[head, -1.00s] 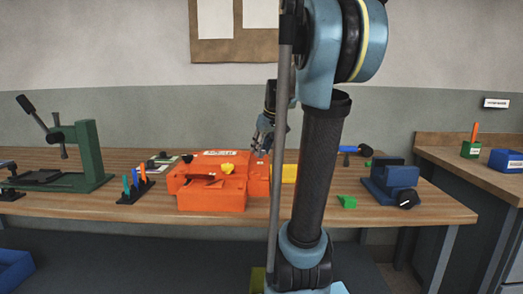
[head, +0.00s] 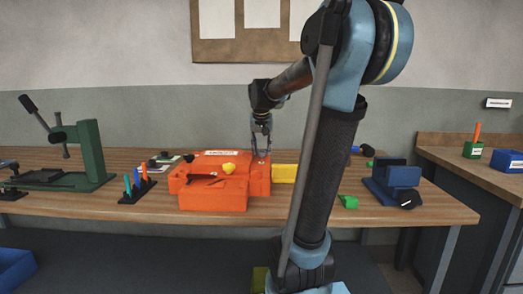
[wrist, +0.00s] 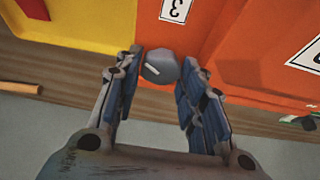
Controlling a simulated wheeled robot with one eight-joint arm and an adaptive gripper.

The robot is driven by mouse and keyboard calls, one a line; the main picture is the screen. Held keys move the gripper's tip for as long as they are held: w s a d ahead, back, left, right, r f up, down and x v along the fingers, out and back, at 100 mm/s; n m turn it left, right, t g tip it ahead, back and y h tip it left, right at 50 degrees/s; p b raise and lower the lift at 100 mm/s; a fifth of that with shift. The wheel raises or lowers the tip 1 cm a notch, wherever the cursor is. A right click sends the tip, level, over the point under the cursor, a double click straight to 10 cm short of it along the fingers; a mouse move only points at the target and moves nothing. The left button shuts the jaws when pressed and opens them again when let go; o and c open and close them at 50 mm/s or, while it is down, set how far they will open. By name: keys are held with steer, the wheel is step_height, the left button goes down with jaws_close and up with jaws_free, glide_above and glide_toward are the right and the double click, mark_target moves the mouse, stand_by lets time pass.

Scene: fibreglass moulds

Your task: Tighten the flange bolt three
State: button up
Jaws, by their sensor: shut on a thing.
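The orange mould (head: 212,197) sits on the wooden bench, with a yellow knob (head: 229,169) on its front. My gripper (head: 261,153) points down at the mould's right rear part. In the wrist view, flange bolt three (wrist: 160,68) is a grey round head with a white mark, at the mould's edge below an upside-down "3" label (wrist: 175,8). My gripper (wrist: 168,66) has one finger on each side of the bolt head and is shut on it. The bolt is too small to make out in the head view.
A yellow block (head: 284,173) adjoins the mould's right side. A green press (head: 91,152) stands at the left, a rack of coloured tools (head: 137,188) left of the mould. A blue vise (head: 398,181) and green piece (head: 349,202) lie right. My arm hides part of the bench.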

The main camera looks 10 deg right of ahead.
stand_by(0.5)
steer(key=o, duration=1)
steer(key=shift+o, duration=0.2)
steer(key=shift+r, duration=0.1)
steer(key=v, duration=0.7)
steer(key=shift+r, duration=0.3)
steer(key=shift+s+a, duration=0.1)
steer(key=shift+s, duration=0.05)
